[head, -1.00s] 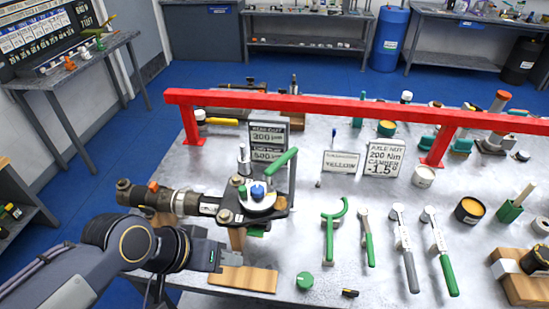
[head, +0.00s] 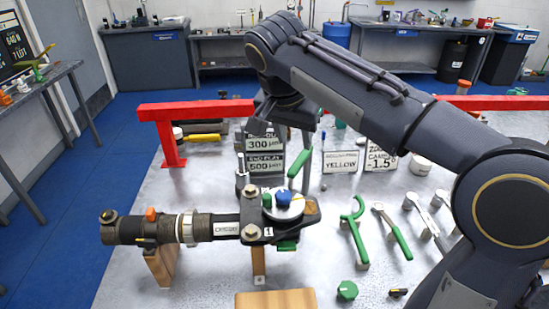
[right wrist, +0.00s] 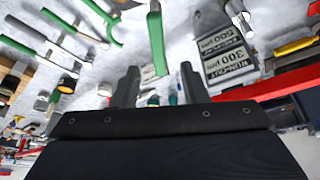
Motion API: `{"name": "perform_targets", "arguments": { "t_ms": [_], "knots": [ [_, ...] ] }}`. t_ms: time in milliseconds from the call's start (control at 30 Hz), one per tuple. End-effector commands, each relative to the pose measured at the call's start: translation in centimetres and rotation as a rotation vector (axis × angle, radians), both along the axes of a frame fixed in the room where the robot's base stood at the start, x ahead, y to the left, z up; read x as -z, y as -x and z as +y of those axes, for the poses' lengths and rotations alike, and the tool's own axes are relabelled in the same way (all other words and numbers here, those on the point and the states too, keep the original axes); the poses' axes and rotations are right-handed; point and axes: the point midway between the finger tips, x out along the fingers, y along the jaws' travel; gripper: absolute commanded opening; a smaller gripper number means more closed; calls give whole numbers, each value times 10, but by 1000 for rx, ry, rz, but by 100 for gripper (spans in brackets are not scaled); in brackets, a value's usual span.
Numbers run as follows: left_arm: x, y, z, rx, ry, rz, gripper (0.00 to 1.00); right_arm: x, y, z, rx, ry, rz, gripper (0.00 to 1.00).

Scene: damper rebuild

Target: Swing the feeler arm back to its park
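The feeler arm, which I take to be the green-handled lever (head: 300,162), stands tilted up to the right over the round dial plate (head: 284,207) on the damper's clamp. The damper (head: 150,228) lies horizontally, its dark body to the left. My right gripper (head: 283,130) hangs just behind and above the lever, partly hidden by its own wrist. In the right wrist view the two fingers (right wrist: 158,88) are spread, and a green handle (right wrist: 157,42) shows between them in the picture. I see no contact. My left gripper is out of view.
A red rail (head: 168,152) runs behind the work area. Small signs (head: 264,165) stand close behind the clamp. A green hook wrench (head: 354,235) and other green-handled tools lie to the right. A green knob (head: 347,290) sits at the front.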

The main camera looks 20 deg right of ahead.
Motion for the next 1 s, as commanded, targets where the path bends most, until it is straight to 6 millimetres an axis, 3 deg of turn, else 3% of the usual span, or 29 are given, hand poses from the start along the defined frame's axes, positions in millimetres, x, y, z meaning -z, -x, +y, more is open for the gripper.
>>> {"name": "perform_targets", "arguments": {
  "t_ms": [400,767,1000],
  "knots": [
    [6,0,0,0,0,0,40,58,-15,-18,-2,-2,3,40],
    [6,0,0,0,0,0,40,64,-18,-19,-3,-3,1,40],
    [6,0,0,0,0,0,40,64,-18,-19,-3,-3,1,11]
  ]
}}
